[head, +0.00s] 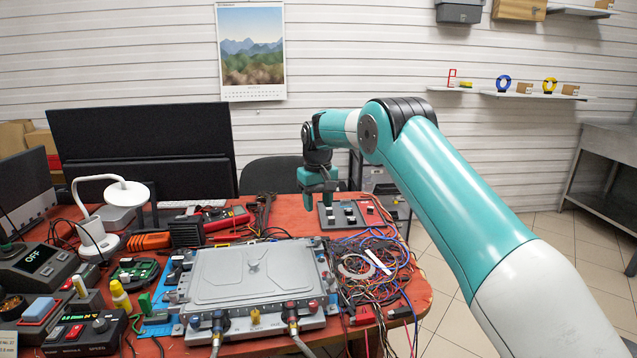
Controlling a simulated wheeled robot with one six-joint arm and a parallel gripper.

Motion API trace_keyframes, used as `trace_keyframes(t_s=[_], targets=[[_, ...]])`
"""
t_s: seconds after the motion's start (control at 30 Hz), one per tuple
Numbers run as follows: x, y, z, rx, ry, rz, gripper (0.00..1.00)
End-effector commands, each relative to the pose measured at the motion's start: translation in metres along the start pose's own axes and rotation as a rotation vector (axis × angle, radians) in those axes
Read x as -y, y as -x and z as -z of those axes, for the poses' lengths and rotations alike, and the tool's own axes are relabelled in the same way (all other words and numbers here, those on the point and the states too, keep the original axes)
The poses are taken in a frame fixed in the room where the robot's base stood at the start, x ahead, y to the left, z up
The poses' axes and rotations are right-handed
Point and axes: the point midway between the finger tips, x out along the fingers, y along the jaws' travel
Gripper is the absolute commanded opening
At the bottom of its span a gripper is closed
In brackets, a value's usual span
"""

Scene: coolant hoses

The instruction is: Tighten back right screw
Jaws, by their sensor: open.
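A grey metal unit with a flat lid (250,275) lies on the red table. Two hose fittings sit at its front edge, one blue (217,325) and one red (292,315), with hoses running off the front. Small dark and reddish fittings (325,276) line its right side. The back right screw is too small to make out. My gripper (319,203) is open and points down, above and beyond the unit's back right corner. It appears apart from the unit, and nothing shows between its fingers.
A tangle of coloured wires (375,268) lies right of the unit. A grey panel with switches (350,214) is behind it. A white lamp (97,225), a soldering station (38,262) and tools crowd the left. A dark monitor (145,145) stands at the back.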

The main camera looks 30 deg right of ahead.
Motion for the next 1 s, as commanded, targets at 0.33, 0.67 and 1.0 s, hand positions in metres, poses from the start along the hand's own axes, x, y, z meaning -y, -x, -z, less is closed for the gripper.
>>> trace_keyframes(t_s=[0.33, 0.67, 1.0], targets=[[0.000, 0.059, 0.000, -0.001, 0.000, 0.000, 0.47], [0.000, 0.064, -0.001, 0.001, 0.000, 0.000, 0.47], [0.004, 0.068, -0.002, -0.002, 0.008, 0.001, 0.47]])
